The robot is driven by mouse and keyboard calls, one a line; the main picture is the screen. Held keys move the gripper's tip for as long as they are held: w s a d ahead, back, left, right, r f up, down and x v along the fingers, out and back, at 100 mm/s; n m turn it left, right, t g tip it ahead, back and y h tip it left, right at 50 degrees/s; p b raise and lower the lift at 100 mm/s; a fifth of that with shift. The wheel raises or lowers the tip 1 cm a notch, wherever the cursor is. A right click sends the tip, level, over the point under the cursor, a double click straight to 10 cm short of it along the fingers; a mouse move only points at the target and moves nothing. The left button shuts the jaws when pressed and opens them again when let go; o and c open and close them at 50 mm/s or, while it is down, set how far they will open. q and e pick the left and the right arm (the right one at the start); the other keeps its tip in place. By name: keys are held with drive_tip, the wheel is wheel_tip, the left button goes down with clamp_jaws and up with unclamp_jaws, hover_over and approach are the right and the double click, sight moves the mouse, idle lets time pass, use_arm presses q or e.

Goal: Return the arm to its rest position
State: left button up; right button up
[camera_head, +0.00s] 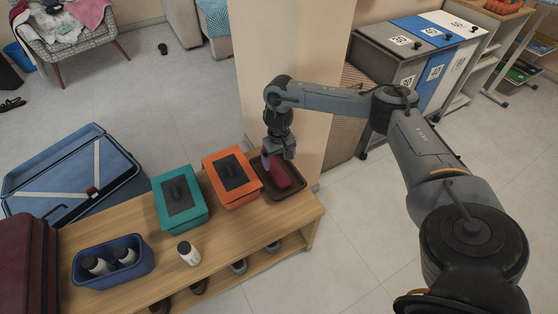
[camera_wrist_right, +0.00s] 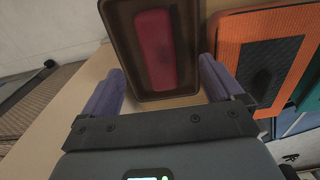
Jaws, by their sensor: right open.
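My right arm reaches in from the right in the head view, with its right gripper (camera_head: 279,155) over the brown tray (camera_head: 293,191) at the right end of the wooden bench. A red oblong item (camera_head: 280,174) lies in the tray. In the right wrist view, the right gripper (camera_wrist_right: 170,88) has its two purple fingers spread wide with nothing between them that it holds. The tray (camera_wrist_right: 119,25) and the red item (camera_wrist_right: 156,50) are ahead of the fingers, apart from them. My left gripper is in neither view.
On the bench (camera_head: 225,240) stand an orange box (camera_head: 232,176), a teal box (camera_head: 181,199), a white bottle (camera_head: 189,253) and a blue bin (camera_head: 112,263) with bottles. A pillar (camera_head: 292,60) rises behind the tray. Sorting bins (camera_head: 420,45) stand at the back right. The floor at lower right is clear.

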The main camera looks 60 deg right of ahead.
drive_tip(key=shift+s+d+r, duration=0.1)
drive_tip(key=shift+r, duration=0.2)
